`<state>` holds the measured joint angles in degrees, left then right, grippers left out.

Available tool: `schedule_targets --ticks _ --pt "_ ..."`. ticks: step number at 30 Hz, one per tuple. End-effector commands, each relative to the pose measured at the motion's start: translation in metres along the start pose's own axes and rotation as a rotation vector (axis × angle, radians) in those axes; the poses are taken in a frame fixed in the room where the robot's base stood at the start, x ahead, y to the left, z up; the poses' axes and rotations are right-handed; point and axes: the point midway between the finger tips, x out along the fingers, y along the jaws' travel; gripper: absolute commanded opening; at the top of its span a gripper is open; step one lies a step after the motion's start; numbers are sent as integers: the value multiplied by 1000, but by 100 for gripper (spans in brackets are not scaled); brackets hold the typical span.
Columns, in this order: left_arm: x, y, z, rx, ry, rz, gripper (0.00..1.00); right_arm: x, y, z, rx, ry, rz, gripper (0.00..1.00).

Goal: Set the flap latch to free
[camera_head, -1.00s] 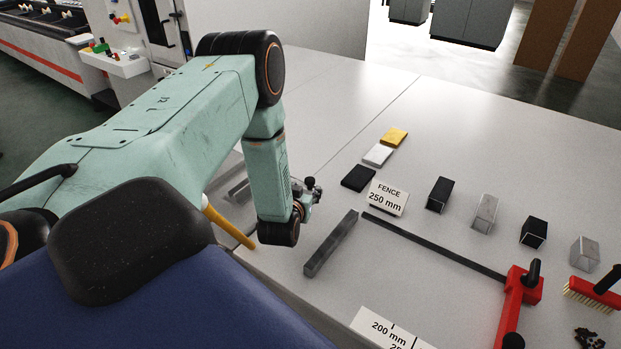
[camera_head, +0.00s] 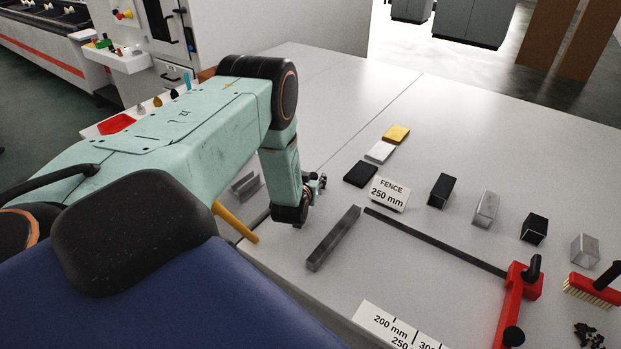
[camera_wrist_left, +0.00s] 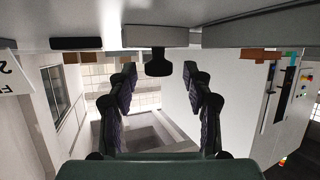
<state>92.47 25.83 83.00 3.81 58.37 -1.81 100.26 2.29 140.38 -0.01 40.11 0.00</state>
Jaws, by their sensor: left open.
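My left gripper (camera_head: 319,182) is low over the near-left part of the table, partly hidden behind my wrist. In the left wrist view its two fingers (camera_wrist_left: 165,75) are spread apart with nothing held between them. A dark block with a round-ended knob (camera_wrist_left: 158,64) shows between the fingertips in that view. I cannot tell whether the knob is touching or beyond the fingertips, nor whether it is the flap latch. No part clearly recognisable as the flap latch or its setting shows in the head view. My right gripper is out of view.
A grey bar (camera_head: 333,238) lies right of my gripper, near a thin dark strip (camera_head: 435,243) and a red clamp-like part (camera_head: 517,292). A FENCE 250 mm sign (camera_head: 389,193), several small blocks and a red brush (camera_head: 590,291) stand further right. The table's back is clear.

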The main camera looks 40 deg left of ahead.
Motion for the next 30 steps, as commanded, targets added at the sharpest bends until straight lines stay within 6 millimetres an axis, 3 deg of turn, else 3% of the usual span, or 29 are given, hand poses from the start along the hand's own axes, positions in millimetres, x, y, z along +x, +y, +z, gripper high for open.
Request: schedule_targets --ticks 3,21,30 --pt "0 0 0 0 0 0 50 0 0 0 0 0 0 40" --pt "0 0 0 0 0 -1 0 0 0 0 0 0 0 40" --pt "0 0 0 0 0 0 0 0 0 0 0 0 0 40"
